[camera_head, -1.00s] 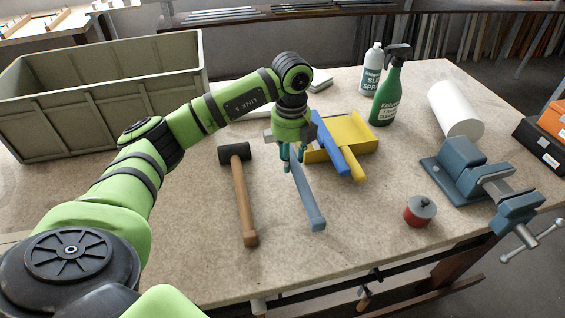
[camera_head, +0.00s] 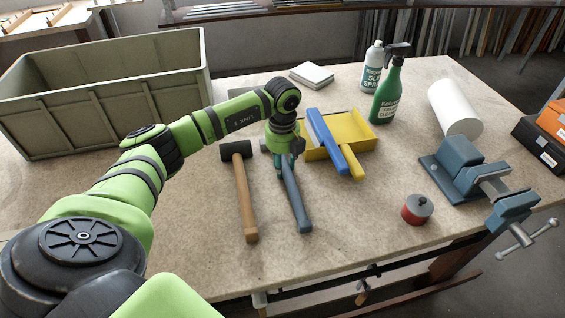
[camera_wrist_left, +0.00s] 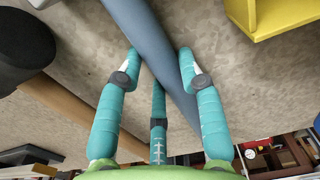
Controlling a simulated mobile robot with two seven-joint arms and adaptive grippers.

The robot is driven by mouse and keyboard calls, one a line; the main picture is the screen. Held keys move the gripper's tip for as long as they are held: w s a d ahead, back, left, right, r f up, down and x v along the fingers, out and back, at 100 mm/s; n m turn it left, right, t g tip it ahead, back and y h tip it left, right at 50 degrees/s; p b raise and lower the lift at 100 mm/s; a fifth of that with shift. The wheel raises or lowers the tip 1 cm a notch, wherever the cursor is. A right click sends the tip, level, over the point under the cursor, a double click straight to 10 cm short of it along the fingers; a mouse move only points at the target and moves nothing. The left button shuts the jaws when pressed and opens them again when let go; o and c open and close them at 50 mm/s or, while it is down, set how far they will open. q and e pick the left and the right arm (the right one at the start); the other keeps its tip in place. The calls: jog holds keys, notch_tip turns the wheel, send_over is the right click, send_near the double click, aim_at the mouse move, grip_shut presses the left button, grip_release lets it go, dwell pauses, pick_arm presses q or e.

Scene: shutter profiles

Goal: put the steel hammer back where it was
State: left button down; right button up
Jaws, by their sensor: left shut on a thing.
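The steel hammer (camera_head: 294,198) has a blue-grey handle that points toward the table's front edge. Its head is mostly hidden behind my gripper in the head view. My left gripper (camera_head: 281,168) is shut on the handle near the head end. In the left wrist view the teal fingers (camera_wrist_left: 163,78) close around the handle (camera_wrist_left: 142,30). The hammer looks to be at or very close to the tabletop; I cannot tell whether it touches. My right gripper is not in view.
A black-headed mallet (camera_head: 244,200) lies just left of the hammer. A red tin (camera_head: 417,210) and a vise (camera_head: 470,165) stand farther right. A grey crate (camera_head: 100,110) is at back left.

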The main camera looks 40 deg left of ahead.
pick_arm(q)
jog(key=c, duration=0.8)
grip_release()
jog(key=shift+r, duration=0.25)
notch_tip(320, 180, up, 12)
jog(key=b, duration=0.2)
jog(key=shift+f+b, duration=0.15)
jog(key=shift+b, duration=0.2)
jog(key=shift+d, duration=0.1)
